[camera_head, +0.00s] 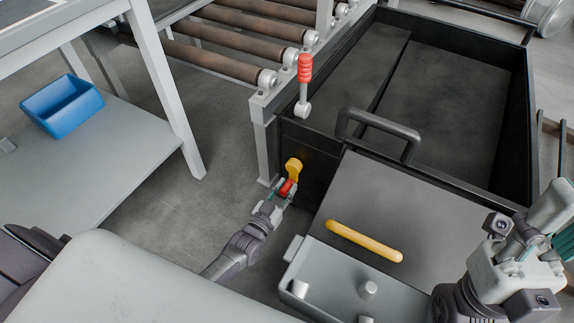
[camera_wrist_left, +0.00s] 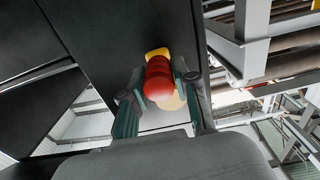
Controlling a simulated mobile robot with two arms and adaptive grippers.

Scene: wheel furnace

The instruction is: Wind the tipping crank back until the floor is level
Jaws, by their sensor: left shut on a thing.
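The tipping crank has a yellow arm (camera_head: 293,167) and a red handle (camera_head: 286,187), low on the near left side of the black box. My left gripper (camera_head: 285,192) is shut on the red handle. In the left wrist view the red handle (camera_wrist_left: 160,82) lies between the two fingers, with the yellow arm (camera_wrist_left: 157,53) behind it. The dark floor (camera_head: 455,110) inside the box is in view; I cannot tell its exact tilt. My right gripper (camera_head: 563,243) is at the right edge, its fingers partly cut off.
A red-handled lever (camera_head: 304,80) stands upright at the box's left corner, beside a roller conveyor (camera_head: 235,35). A black bar handle (camera_head: 385,130) and a yellow bar (camera_head: 364,241) are nearby. A blue bin (camera_head: 62,105) sits on a grey shelf at left.

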